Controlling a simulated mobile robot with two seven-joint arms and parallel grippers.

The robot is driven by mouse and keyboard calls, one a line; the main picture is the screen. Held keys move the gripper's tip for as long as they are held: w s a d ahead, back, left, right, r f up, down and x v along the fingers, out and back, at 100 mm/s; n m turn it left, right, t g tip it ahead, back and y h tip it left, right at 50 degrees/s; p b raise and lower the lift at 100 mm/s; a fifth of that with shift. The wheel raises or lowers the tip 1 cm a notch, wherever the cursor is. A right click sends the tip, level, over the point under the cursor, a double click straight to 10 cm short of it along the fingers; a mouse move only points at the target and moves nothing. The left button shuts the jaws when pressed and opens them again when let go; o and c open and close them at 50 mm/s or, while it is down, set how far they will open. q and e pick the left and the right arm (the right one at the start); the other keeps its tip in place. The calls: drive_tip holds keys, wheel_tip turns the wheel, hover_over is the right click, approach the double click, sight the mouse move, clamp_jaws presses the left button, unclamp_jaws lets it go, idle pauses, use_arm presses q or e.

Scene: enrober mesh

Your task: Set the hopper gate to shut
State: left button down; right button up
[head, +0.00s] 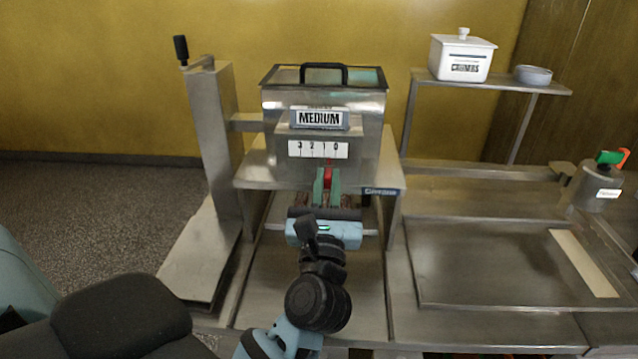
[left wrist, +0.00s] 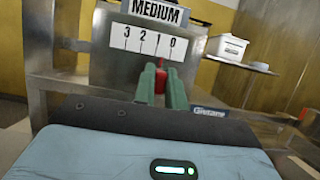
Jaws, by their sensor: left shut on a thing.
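The steel hopper (head: 270,110) stands in the middle of the head view, with a "MEDIUM" label (head: 319,118) on its front. Below the label is a white scale (head: 318,149) marked 3, 2, 1, 0 from left to right; it also shows in the left wrist view (left wrist: 148,42). The red gate handle (head: 328,176) sits under the scale, roughly below the 1. My left gripper (head: 327,184) is shut on the red handle, which shows between its green fingers in the left wrist view (left wrist: 160,80). The fingers hide part of the handle. My right gripper is out of view.
A steel column with a black-knobbed crank (head: 181,49) stands left of the hopper. A shelf (head: 500,86) at the right bears a white lidded box (head: 462,58) and a small bowl (head: 533,75). A low tray (head: 480,270) and a canister (head: 597,188) are at the right.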

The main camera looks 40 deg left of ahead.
use_arm(q)
drive_tip(key=shift+w+d, duration=0.35)
drive_tip(key=shift+d, duration=0.35)
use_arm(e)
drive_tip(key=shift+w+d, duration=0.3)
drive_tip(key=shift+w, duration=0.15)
